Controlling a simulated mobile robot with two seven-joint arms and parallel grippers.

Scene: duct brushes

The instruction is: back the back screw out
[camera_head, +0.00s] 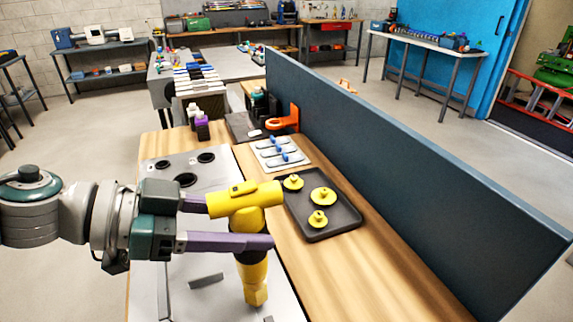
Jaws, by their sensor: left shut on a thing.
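My left gripper (238,224) comes in from the left, its two purple fingers shut on a yellow and black power tool (244,200). The tool's yellow body lies across the top, and its dark grip and yellow lower end (256,287) hang down over a grey metal panel (184,300). I cannot tell whether the tool touches the panel. The panel lies on a wooden bench (290,255) and has round black openings (206,158) towards its far end. I cannot make out the back screw; the tool and gripper cover part of the panel. My right gripper is not in view.
A dark tray (340,225) holds three yellow knobbed pieces. Beyond it are a white plate with blue pieces (268,157) and an orange ring holder (283,123). A tall dark partition (400,170) bounds the bench's right side. The bench's near right part is clear.

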